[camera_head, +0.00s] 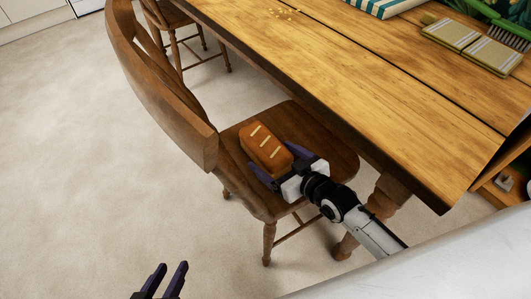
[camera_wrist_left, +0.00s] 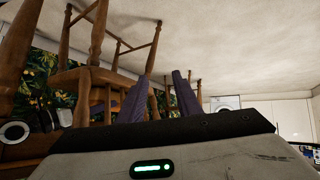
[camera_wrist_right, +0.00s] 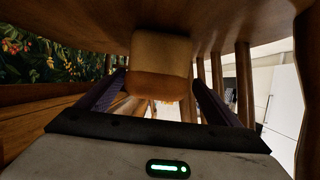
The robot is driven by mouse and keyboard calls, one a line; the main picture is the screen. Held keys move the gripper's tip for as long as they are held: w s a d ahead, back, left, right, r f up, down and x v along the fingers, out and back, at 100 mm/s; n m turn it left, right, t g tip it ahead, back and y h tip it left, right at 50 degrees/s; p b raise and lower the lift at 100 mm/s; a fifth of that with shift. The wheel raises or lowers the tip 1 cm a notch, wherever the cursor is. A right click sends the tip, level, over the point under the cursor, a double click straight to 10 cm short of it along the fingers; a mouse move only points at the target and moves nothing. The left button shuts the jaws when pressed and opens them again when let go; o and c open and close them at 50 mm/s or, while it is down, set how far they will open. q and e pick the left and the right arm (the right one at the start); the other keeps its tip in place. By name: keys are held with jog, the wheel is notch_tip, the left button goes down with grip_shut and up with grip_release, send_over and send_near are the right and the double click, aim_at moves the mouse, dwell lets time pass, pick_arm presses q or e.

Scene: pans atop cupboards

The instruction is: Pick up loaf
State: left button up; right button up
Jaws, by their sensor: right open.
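The brown loaf (camera_head: 265,148), with pale slashes across its top, lies on the seat of a wooden chair (camera_head: 325,148). My right gripper (camera_head: 277,163) is open at the loaf's near end, with one finger towards each side. In the right wrist view the loaf (camera_wrist_right: 160,65) sits between the spread fingers (camera_wrist_right: 160,82), with gaps visible at both sides. My left gripper (camera_head: 163,274) is low at the bottom left of the head view, away from the loaf. Its fingers are apart and empty, also in the left wrist view (camera_wrist_left: 160,78).
The chair's curved back (camera_head: 160,85) rises left of the loaf. A second chair (camera_head: 180,25) stands behind. Floor (camera_head: 80,150) at left is clear.

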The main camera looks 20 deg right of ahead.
jog(key=shift+w+a+f, duration=0.15)
jog(key=shift+w+f, duration=0.2)
jog(key=shift+w, duration=0.25)
jog(key=x, duration=0.1)
jog(key=b+x, duration=0.2)
jog(key=shift+w+f, duration=0.25)
jog(key=shift+f, duration=0.25)
jog(key=shift+w+f+b, duration=0.1)
jog(key=shift+w+b, duration=0.3)
jog(key=shift+w, duration=0.05)
jog(key=c, duration=1.3)
pick_arm(q)
jog(key=shift+w+d+f+m+g+h, duration=0.35)
jog(key=shift+w+d+f, duration=0.3)
jog(key=shift+d+f, duration=0.25)
pick_arm(e)
jog(key=shift+c, duration=0.3)
jog(key=shift+r, duration=0.2)
